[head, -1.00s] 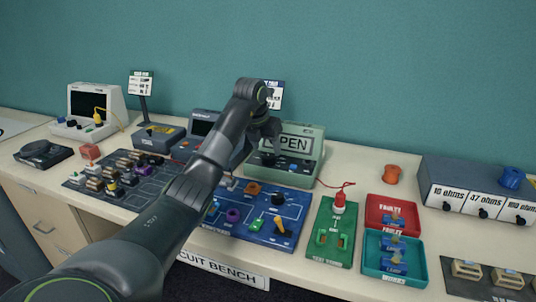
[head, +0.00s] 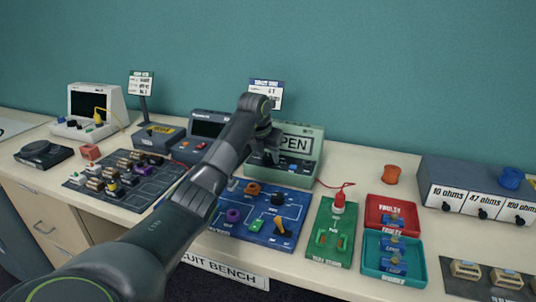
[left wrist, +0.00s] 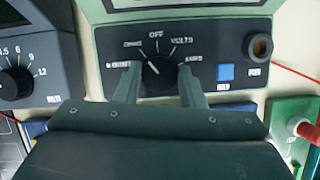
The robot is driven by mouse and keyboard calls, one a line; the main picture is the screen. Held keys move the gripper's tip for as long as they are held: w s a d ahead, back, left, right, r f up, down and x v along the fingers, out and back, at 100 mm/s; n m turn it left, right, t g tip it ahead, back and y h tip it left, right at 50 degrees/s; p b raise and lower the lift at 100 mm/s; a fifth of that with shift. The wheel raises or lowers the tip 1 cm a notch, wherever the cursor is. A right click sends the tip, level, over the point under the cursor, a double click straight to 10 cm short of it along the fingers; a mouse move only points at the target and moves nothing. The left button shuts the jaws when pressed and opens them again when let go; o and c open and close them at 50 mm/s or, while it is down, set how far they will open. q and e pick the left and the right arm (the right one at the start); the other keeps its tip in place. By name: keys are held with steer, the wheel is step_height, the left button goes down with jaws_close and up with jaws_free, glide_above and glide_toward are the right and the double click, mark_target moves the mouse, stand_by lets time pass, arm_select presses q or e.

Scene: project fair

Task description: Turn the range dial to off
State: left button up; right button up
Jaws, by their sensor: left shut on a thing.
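The range dial (left wrist: 158,74) is a dark knob on the front of the green meter (head: 310,165), with marks around it in the left wrist view. OFF is at the top, OHMS upper left, VOLTS upper right and AMPS right. The dial's white pointer line slants up and left, towards the OHMS mark, left of OFF. My left gripper (left wrist: 160,71) is shut on the dial, one finger on each side. In the head view my left gripper (head: 271,152) hides the dial and part of the meter's OPEN display.
A dark supply unit (head: 205,126) stands left of the meter, close to my gripper. A blue button (left wrist: 225,72) and a round socket (left wrist: 258,47) lie right of the dial. A blue circuit board (head: 268,232) lies in front. A red lead (head: 325,185) runs to the right.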

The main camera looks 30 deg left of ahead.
arm_select(q)
steer(key=shift+m, duration=0.3)
steer(key=shift+a+r+m+h+p, duration=0.1)
steer(key=shift+m+h+p, duration=0.45)
steer(key=shift+m, duration=0.55)
steer(key=shift+w+a+m+g+h, duration=0.15)
steer(key=shift+m+h, duration=0.25)
steer(key=shift+m, duration=0.65)
steer(key=shift+s+d+m+g+h, duration=0.15)
steer(key=shift+m+h, duration=0.2)
steer(key=shift+m, duration=0.7)
steer(key=shift+w+a, duration=0.1)
steer(key=o, duration=1)
